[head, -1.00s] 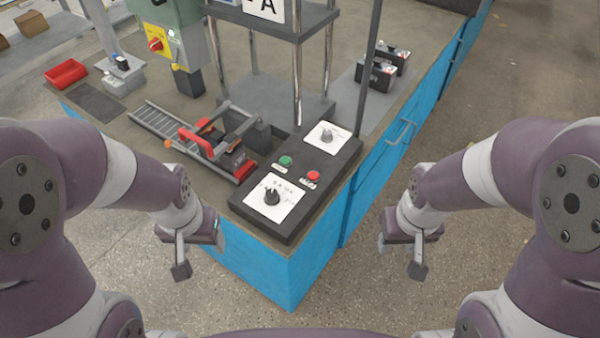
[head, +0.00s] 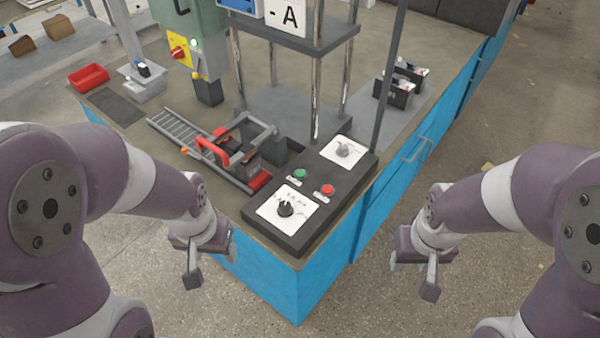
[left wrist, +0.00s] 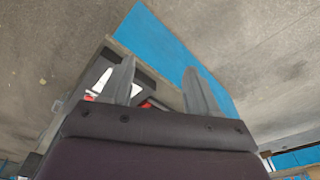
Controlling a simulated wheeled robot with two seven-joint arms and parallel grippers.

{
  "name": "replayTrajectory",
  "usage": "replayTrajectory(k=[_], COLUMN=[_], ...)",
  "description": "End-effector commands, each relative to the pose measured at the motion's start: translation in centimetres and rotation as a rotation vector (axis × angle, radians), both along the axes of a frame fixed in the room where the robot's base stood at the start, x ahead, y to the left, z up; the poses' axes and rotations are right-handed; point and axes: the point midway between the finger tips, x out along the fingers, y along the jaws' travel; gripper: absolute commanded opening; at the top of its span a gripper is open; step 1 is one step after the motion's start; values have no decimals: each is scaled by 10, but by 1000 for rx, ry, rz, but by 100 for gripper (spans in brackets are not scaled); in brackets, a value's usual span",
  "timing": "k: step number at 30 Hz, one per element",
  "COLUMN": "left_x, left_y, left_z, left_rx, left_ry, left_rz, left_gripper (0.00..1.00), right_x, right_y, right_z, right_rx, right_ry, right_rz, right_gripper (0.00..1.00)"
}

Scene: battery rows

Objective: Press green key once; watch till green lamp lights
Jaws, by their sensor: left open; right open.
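The green key (head: 300,174) is a small round button on the dark control panel (head: 262,229) at the bench corner. A red key (head: 327,190) sits to its right. A small round pale-green light (head: 195,43) shows on the green-grey machine at the back left; I cannot tell surely whether it is lit. My left gripper (head: 192,276) hangs left of the panel, off the bench's front edge, open and empty. In the left wrist view its two fingers (left wrist: 159,68) stand apart, with part of the panel beyond. My right gripper (head: 430,288) is open and empty over the floor, right of the bench.
Two white-plated dials (head: 284,208) flank the keys. A metal frame with posts (head: 316,95) rises behind the panel. A red-handled clamp (head: 213,148) and a roller track (head: 177,126) lie to its left. Dark batteries (head: 393,92) stand at the back right. The floor in front is clear.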

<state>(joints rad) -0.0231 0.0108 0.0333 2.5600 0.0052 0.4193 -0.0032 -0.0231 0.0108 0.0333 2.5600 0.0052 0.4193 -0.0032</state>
Motion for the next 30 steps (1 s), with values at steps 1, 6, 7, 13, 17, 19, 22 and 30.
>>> replayTrajectory(k=[1, 6, 7, 13, 17, 19, 22, 30], left_x=[0, 0, 0, 0, 0, 0, 0, 0], left_y=[0, 0, 0, 0, 0, 0, 0, 0], left_z=[0, 0, 0, 0, 0, 0, 0, 0], left_rx=[0, 0, 0, 0, 0, 0, 0, 0], left_ry=[0, 0, 0, 0, 0, 0, 0, 0], left_rz=[0, 0, 0, 0, 0, 0, 0, 0], left_gripper=[45, 0, 0, 0, 0, 0, 0, 0], right_x=[0, 0, 0, 0, 0, 0, 0, 0], right_y=[0, 0, 0, 0, 0, 0, 0, 0], right_z=[0, 0, 0, 0, 0, 0, 0, 0], right_rx=[0, 0, 0, 0, 0, 0, 0, 0], right_ry=[0, 0, 0, 0, 0, 0, 0, 0], right_rz=[0, 0, 0, 0, 0, 0, 0, 0], right_gripper=[44, 44, 44, 44, 44, 44, 44, 44])
